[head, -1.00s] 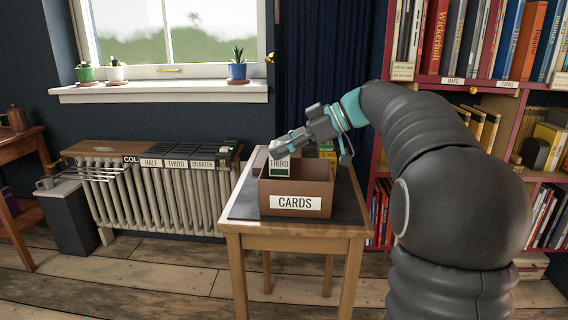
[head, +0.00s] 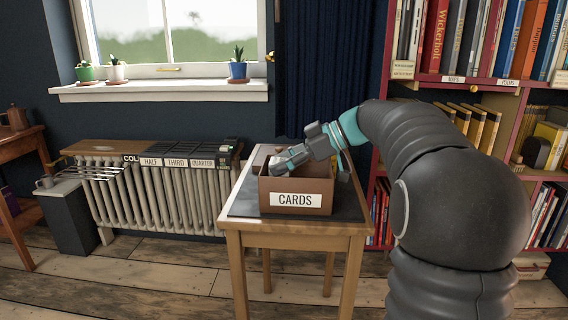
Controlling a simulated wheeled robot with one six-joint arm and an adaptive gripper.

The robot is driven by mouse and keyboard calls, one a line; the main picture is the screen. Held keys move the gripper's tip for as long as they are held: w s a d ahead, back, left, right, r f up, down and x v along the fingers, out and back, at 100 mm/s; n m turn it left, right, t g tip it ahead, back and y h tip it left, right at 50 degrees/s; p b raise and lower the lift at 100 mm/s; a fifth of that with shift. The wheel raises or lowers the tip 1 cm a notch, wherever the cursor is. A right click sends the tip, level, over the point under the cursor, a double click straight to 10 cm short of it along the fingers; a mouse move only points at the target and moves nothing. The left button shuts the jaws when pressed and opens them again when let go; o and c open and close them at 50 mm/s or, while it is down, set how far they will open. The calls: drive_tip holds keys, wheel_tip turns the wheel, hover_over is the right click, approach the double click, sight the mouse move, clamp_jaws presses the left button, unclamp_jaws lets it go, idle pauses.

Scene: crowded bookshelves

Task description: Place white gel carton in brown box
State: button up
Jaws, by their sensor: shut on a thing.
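The brown box (head: 322,188) stands on a small wooden table and bears a white "CARDS" label on its front. My gripper (head: 280,164) reaches in from the right over the box, its fingers low at the box's opening. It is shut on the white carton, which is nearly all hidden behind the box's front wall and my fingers. I cannot tell whether the carton touches the box's floor.
The small wooden table (head: 348,208) has a dark top with a narrow bare strip around the box. A radiator (head: 170,205) with a labelled rack (head: 190,162) stands to the left. A crowded red bookshelf (head: 455,79) is at the right.

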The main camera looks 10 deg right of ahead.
drive_tip(key=shift+f+b, duration=0.3)
drive_tip(key=shift+f, duration=0.05)
drive_tip(key=o, duration=1.2)
drive_tip(key=shift+r, duration=0.1)
drive_tip(key=shift+r+p, duration=0.55)
drive_tip(key=shift+p, duration=0.2)
drive_tip(key=shift+d+r+p, duration=0.15)
drive_tip(key=shift+r+p, duration=0.15)
drive_tip(key=v, duration=1.1)
drive_tip(key=shift+s+d, duration=0.15)
drive_tip(key=shift+d, duration=0.1)
